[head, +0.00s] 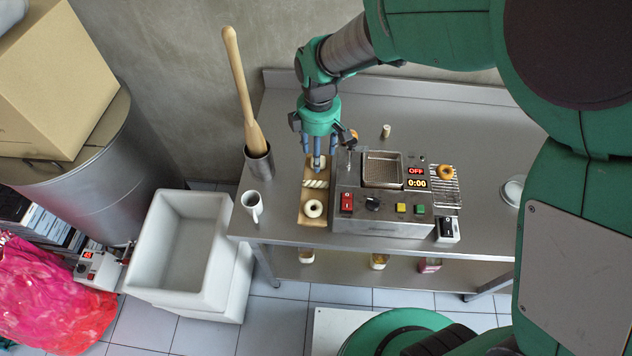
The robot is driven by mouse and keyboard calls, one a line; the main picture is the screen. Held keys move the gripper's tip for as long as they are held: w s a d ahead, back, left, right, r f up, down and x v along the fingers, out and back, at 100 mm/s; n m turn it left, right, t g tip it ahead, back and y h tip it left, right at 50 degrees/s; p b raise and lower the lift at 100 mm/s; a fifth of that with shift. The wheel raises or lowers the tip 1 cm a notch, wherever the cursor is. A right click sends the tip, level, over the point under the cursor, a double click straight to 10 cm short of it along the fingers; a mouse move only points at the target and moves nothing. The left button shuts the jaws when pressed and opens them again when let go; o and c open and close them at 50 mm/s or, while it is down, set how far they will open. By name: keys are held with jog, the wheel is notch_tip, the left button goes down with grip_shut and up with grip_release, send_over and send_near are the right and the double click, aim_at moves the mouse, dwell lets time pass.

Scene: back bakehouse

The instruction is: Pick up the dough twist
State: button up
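The dough twist (316,184) is a pale, ridged strip lying crosswise on a brown wooden board (307,222) on the steel table. A pale dough ring (313,209) lies on the same board, nearer the front. My gripper (317,166) points down over the back part of the board, just behind the twist in the picture. A small pale patch shows at its fingertips, too small to identify. The fingers look close together, but I cannot tell whether they are open or shut. I see no clear contact with the twist.
A fryer unit (384,208) with switches and a basket stands close right of the board. A baked ring (445,172) sits on a wire rack (446,195). The table's back right is mostly clear.

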jog(key=shift+f, duration=0.1)
send_over(318, 180)
jog(key=shift+s+f+b, duration=0.2)
jog(key=shift+f+b, duration=0.1)
jog(key=shift+f, duration=3.9)
jog(key=shift+f, duration=2.55)
jog(key=c, duration=1)
